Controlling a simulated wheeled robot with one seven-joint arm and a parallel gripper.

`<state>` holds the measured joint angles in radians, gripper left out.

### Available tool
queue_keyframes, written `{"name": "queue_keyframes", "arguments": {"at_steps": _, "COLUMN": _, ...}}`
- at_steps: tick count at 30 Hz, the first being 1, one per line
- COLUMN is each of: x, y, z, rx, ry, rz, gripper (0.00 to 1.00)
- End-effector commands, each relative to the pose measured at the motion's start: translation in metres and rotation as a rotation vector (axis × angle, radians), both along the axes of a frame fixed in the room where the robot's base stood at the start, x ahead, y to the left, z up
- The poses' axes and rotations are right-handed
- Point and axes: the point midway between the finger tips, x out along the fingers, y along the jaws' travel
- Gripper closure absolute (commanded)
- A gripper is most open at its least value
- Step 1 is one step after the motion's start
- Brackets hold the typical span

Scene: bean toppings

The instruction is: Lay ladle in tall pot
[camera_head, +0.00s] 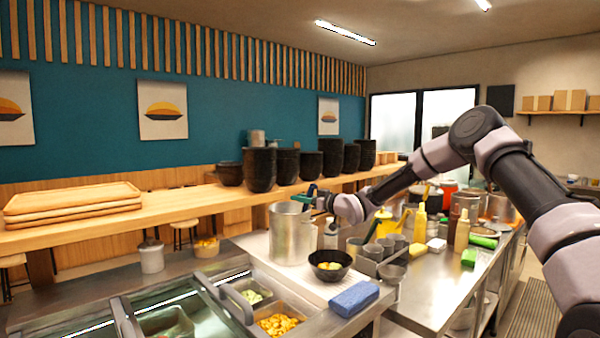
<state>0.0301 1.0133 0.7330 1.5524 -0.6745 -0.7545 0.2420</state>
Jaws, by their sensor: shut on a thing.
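The tall pot (288,238) is a steel cylinder standing upright on the counter near the middle of the view. My gripper (312,199) is at the right side of the pot's rim, reaching in from the right. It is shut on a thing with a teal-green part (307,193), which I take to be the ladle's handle. The rest of the ladle is hidden or too small to make out. I cannot tell whether any of it is inside the pot.
A black bowl (330,264) with food and a blue sponge (354,298) lie in front of the pot. Bottles (420,224) and steel containers (374,252) crowd the right. Stacked black bowls (261,169) stand on the wooden shelf behind. Food bins (284,322) are at the front.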

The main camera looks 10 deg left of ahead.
Motion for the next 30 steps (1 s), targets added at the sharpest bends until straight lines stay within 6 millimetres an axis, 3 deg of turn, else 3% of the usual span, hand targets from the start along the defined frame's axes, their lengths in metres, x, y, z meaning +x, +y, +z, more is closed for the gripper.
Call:
{"name": "queue_keyframes", "arguments": {"at_steps": 1, "x": 0.000, "y": -0.002, "z": -0.004, "rx": -0.004, "ry": 0.006, "rz": -0.002, "gripper": 0.59}}
{"name": "queue_keyframes", "arguments": {"at_steps": 3, "x": 0.000, "y": -0.002, "z": -0.003, "rx": -0.004, "ry": 0.006, "rz": -0.002, "gripper": 0.36}}
{"name": "queue_keyframes", "arguments": {"at_steps": 16, "x": -0.004, "y": -0.010, "z": -0.002, "rx": -0.002, "ry": 0.004, "rz": -0.002, "gripper": 0.36}}
{"name": "queue_keyframes", "arguments": {"at_steps": 30, "x": -0.048, "y": -0.083, "z": 0.000, "rx": -0.003, "ry": 0.004, "rz": -0.002, "gripper": 0.36}}
